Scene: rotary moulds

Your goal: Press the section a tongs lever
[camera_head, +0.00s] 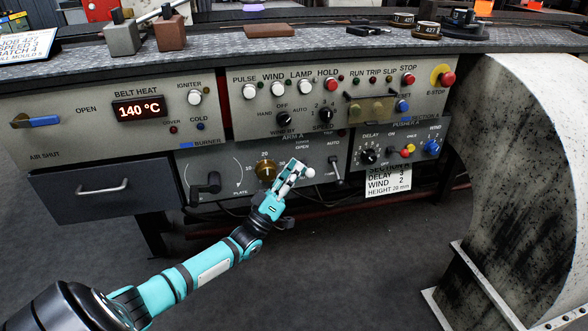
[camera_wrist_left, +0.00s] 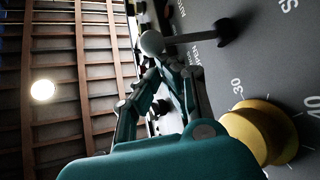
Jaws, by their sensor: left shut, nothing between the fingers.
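The section A tongs lever is on the ARM A panel (camera_head: 228,172), beside the TONGS OPEN and AUTO labels. Its pale ball knob (camera_head: 310,172) stands out from the panel. My left gripper (camera_head: 296,167) is shut and empty, with its fingertips close to the left of the ball. In the left wrist view the lever's ball (camera_wrist_left: 152,43) is at the fingertips (camera_wrist_left: 155,68), and its dark stem (camera_wrist_left: 195,37) runs to the panel. I cannot tell whether the fingers touch the ball. My right gripper is not in view.
A brass dial (camera_head: 265,171) sits left of my gripper; it also shows in the left wrist view (camera_wrist_left: 262,130). A black crank (camera_head: 206,187) is farther left. The PUSHER A panel (camera_head: 400,145) is to the right. A large pale drum (camera_head: 530,160) fills the right side.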

